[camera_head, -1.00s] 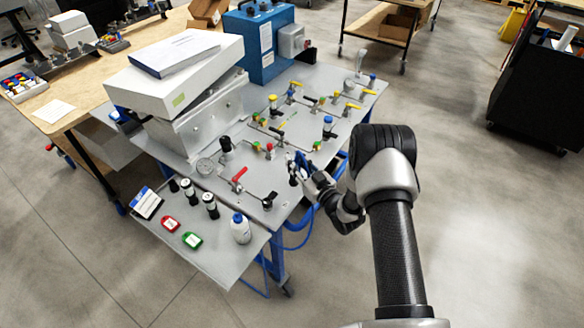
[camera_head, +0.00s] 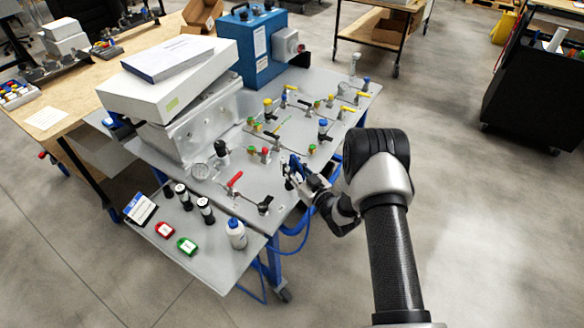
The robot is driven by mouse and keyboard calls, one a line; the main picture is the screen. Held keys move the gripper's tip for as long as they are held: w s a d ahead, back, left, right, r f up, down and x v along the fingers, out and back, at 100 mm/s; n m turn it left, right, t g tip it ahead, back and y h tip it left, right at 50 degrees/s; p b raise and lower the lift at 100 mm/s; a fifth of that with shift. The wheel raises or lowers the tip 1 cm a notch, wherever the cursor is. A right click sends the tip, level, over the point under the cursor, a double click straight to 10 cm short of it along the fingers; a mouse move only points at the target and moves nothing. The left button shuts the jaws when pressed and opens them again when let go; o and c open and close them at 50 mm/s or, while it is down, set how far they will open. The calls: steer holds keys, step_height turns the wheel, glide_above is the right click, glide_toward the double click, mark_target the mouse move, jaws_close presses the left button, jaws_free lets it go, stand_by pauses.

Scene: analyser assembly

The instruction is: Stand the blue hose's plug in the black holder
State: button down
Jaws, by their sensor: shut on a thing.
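My gripper (camera_head: 292,174) is over the front right edge of the grey panel. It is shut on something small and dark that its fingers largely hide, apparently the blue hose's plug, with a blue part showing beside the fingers. The blue hose (camera_head: 299,240) hangs in a loop below the panel's right edge, and a thin stretch shows lower by the table leg. A small black fitting (camera_head: 265,205) stands on the panel to the left of and nearer than my gripper. I cannot tell whether it is the black holder, or whether the plug touches anything.
The grey panel (camera_head: 215,192) carries several valves and a red lever (camera_head: 234,181). A blue box (camera_head: 256,50) stands behind.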

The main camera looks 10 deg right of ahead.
steer(key=shift+w+a+f+b, duration=0.25)
steer(key=shift+w+f+b, duration=0.2)
steer(key=shift+b, duration=0.15)
steer(key=shift+w, duration=0.1)
steer(key=shift+f+b, duration=0.5)
steer(key=shift+b, duration=0.3)
stand_by(0.7)
steer(key=shift+f+b, duration=0.3)
steer(key=shift+f+b, duration=0.4)
steer(key=shift+b, duration=0.15)
stand_by(0.5)
stand_by(0.5)
steer(key=c, duration=1.3)
jaws_free()
